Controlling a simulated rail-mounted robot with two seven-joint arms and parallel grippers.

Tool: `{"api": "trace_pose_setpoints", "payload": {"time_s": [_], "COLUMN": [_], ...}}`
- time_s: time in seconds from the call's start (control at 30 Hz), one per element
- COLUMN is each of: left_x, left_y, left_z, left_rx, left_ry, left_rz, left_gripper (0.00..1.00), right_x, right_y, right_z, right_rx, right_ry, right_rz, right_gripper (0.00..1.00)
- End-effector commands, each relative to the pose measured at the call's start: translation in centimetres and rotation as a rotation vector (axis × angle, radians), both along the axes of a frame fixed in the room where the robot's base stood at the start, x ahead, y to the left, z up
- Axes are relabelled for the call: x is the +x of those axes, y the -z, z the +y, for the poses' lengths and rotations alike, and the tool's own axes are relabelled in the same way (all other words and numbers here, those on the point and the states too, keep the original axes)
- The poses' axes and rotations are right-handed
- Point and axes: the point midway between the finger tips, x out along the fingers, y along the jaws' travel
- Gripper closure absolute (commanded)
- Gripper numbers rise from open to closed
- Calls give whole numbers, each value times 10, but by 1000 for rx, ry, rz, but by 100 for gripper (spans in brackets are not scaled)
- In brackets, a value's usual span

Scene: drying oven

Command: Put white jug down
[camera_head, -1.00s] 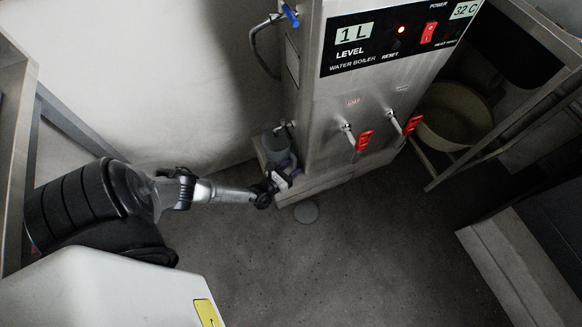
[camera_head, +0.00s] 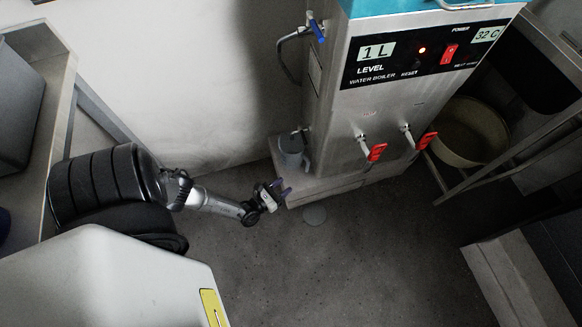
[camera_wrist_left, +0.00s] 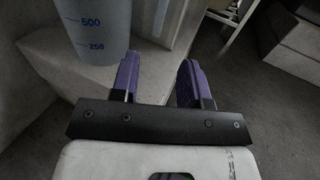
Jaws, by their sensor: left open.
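The white jug (camera_head: 291,152) looks grey in the head view. It stands upright on the base ledge of the water boiler, at its left side. In the left wrist view the jug (camera_wrist_left: 94,28) is at the upper left, with blue marks reading 500 and 250; its top is cut off. My left gripper (camera_head: 281,190) is open and empty, in front of and below the jug in the picture, apart from it. Its purple fingers (camera_wrist_left: 158,80) are spread, with the jug beyond and to the left of them. My right gripper is not in view.
The steel water boiler (camera_head: 390,110) has two red-handled taps on its front. A round pan (camera_head: 468,130) sits to its right by a metal frame. The grey floor (camera_head: 370,260) in front is clear.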

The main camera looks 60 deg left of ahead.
Motion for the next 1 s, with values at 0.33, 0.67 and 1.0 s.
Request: {"api": "trace_pose_setpoints", "payload": {"time_s": [0.33, 0.67, 1.0], "left_x": [-16, -15, -15], "left_y": [0, 0, 0], "left_z": [-4, -4, -4], "left_rx": [-1, -1, -1], "left_ry": [0, -1, -1], "left_rz": [0, -1, -1], "left_gripper": [58, 58, 58], "right_x": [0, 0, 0], "right_y": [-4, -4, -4], "right_z": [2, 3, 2], "right_rx": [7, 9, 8], "right_ry": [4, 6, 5], "right_rz": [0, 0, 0], "right_gripper": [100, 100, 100]}}
